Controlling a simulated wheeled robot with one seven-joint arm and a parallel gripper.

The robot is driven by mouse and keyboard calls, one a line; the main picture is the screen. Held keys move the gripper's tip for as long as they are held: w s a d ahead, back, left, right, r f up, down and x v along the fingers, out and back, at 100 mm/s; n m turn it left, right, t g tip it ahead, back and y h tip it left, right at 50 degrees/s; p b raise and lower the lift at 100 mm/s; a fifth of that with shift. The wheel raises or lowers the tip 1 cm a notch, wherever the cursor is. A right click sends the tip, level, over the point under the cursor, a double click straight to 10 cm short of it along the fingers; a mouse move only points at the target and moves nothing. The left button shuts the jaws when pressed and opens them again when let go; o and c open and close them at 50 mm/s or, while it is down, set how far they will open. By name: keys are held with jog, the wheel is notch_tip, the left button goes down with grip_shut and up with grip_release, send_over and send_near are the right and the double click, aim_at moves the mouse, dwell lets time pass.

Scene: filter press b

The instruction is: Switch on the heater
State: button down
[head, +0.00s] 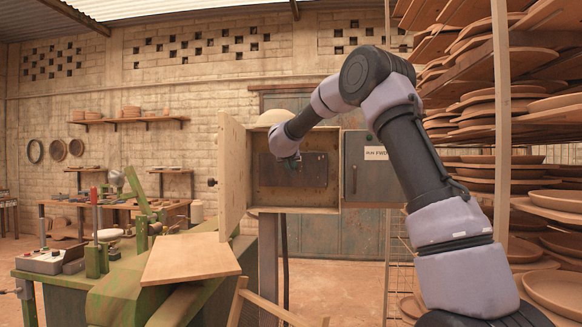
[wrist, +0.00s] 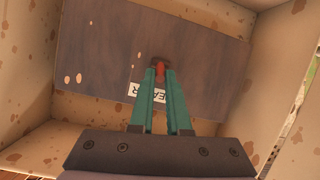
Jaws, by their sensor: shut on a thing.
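An open wooden box (head: 265,211) on a post holds a dark panel (head: 315,172). In the wrist view the panel (wrist: 205,70) fills the middle and carries a red switch lever (wrist: 160,66) on a dark base. A white label (wrist: 133,88) beside it is partly hidden by my fingers; the letters that show look like part of "HEATER". My gripper (wrist: 159,76) has its teal fingertips closed around the red lever. In the head view my gripper (head: 293,162) reaches into the box's opening. The lever is hidden there, and I cannot tell its position.
The box's wooden door (head: 232,175) stands open on the left. A grey cabinet (head: 366,180) with a label adjoins the box on the right. A green bench (head: 115,295) with a tilted board (head: 190,258) is at lower left. Shelves of clay plates (head: 500,130) stand at right.

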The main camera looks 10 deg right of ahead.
jog(key=shift+f, duration=0.1)
jog(key=c, duration=0.9)
grip_release()
jog(key=v, duration=1)
jog(key=shift+s+a, duration=0.15)
jog(key=shift+s, duration=0.2)
